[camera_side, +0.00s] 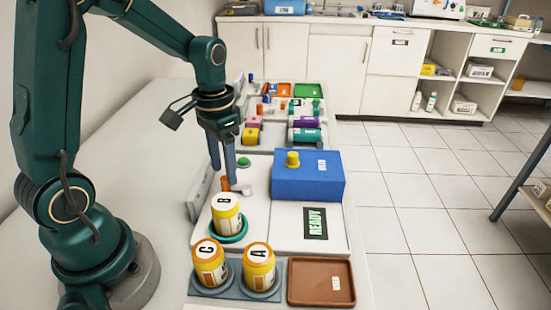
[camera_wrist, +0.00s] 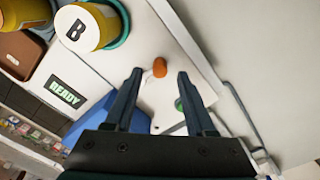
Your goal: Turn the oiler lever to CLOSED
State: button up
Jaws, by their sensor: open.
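A small orange piece (camera_side: 226,184), which looks like the oiler lever, stands on a white panel (camera_side: 203,215). It also shows in the wrist view (camera_wrist: 160,68), between and slightly beyond my fingertips. My gripper (camera_side: 222,174) points down over it, open, with one finger on each side in the wrist view (camera_wrist: 160,75). I cannot tell whether a finger touches it. A green knob (camera_side: 243,162) is close by, also in the wrist view (camera_wrist: 180,105). A pale rounded part (camera_side: 247,190) lies beside the orange piece. No CLOSED mark is legible, so the lever's setting is unclear.
A blue box (camera_side: 308,178) with a yellow knob (camera_side: 292,159) stands to the right. A READY plate (camera_side: 315,223) is in front of it. Jar B (camera_side: 226,215) stands near the gripper; jars C (camera_side: 209,263) and A (camera_side: 259,267) are nearer the camera, beside a brown tray (camera_side: 321,293).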

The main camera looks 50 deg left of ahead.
aim_at(225, 178)
jog(key=shift+r, duration=1.7)
jog(key=shift+d+r, duration=0.1)
jog(key=s+d+r+t, duration=0.5)
jog(key=s+d, duration=0.2)
jog(key=s, duration=0.2)
jog(key=shift+s+d+r+t, duration=0.15)
jog(key=shift+d+r+t, duration=0.15)
jog(key=shift+d+r, duration=0.1)
